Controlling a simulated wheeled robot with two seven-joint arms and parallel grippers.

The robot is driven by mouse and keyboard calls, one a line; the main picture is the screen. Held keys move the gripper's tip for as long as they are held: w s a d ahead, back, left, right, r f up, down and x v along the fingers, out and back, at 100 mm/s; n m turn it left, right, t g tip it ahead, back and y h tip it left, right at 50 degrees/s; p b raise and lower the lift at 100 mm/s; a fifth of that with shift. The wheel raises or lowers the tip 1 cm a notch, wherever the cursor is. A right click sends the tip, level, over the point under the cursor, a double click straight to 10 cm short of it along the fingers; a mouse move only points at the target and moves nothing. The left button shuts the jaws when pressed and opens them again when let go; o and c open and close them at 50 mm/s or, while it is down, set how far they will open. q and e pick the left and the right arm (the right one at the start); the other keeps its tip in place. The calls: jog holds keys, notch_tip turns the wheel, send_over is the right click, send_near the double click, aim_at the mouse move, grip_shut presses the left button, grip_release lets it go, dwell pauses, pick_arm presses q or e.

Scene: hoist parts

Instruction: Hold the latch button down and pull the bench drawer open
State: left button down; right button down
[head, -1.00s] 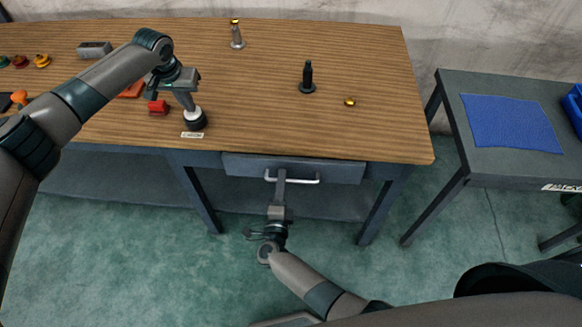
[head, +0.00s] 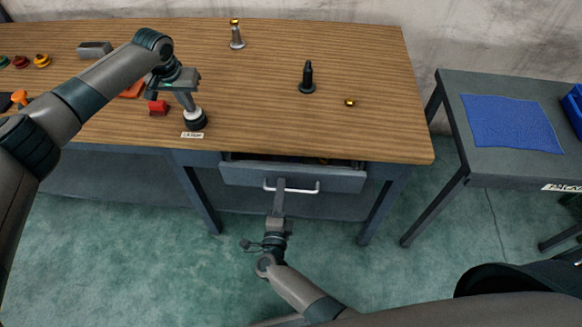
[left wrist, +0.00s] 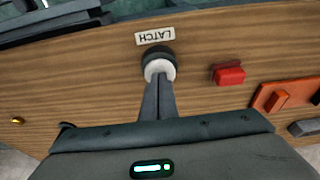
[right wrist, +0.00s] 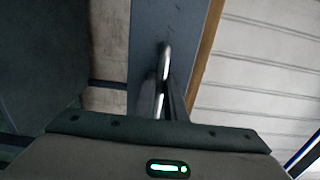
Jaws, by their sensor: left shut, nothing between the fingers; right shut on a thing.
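The latch button, a white cap on a black round base (head: 196,121), stands at the bench's front edge behind a LATCH label (head: 193,134). My left gripper (head: 190,106) is shut and empty, its fingertips on the white cap (left wrist: 159,69). The grey bench drawer (head: 236,174) is slightly open, with a dark gap showing at its top. My right gripper (head: 279,186) is shut on the silver drawer handle (head: 305,189). The handle also shows between its fingers in the right wrist view (right wrist: 163,62). The drawer's contents are mostly hidden.
On the wooden bench (head: 260,90) are a black post (head: 307,77), a grey post (head: 237,37), a small brass piece (head: 350,102) and a red block (head: 158,107). A side table with a blue mat (head: 512,122) stands at right.

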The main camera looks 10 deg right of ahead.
pick_arm(q)
jog(key=shift+f, duration=0.15)
pick_arm(e)
jog(key=shift+v, duration=2.1)
jog(key=c, duration=1.7)
grip_release()
jog(key=shift+s, duration=0.1)
jog(key=shift+v, duration=2.9)
jog(key=shift+r, duration=0.1)
